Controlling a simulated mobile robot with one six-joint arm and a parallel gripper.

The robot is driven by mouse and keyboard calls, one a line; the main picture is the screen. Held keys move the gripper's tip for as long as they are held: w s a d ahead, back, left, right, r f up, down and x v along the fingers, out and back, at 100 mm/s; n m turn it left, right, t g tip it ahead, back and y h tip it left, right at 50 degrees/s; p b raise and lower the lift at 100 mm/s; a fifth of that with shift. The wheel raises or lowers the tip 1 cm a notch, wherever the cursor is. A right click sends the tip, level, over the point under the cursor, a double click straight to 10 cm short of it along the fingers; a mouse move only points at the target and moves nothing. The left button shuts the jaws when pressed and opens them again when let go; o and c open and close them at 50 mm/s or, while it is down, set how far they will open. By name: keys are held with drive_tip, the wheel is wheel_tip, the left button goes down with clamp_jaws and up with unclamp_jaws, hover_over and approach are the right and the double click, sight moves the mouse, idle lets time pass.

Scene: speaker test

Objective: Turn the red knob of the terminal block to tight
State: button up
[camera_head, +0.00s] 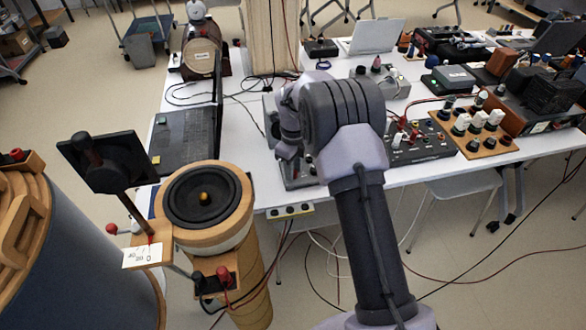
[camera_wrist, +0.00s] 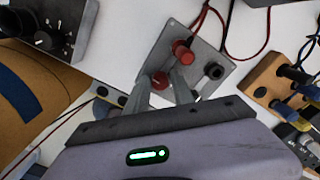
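In the wrist view a grey terminal block (camera_wrist: 208,52) carries two red knobs and a black knob (camera_wrist: 214,71). One red knob (camera_wrist: 182,48) stands farther from my gripper, with a red cable close by. The other red knob (camera_wrist: 160,79) appears between the two fingertips of my gripper (camera_wrist: 159,76). The fingers are apart, with gaps seen beside this knob; I cannot tell whether either touches it. In the head view my gripper is mostly hidden by my arm, above a grey device (camera_head: 300,183) near the table's front edge.
A laptop (camera_head: 183,140) lies left on the white table (camera_head: 235,135). A black control box (camera_head: 420,143) and a wooden board with switches (camera_head: 470,135) stand right. A wooden post with a black disc (camera_head: 203,196) stands front left. Loose cables cross the table.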

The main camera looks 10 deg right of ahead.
drive_tip(key=shift+o, duration=0.8)
wheel_tip(320, 180, up, 18)
drive_tip(key=p, duration=0.6)
drive_tip(key=shift+f+p, duration=0.25)
drive_tip(key=shift+p, duration=0.15)
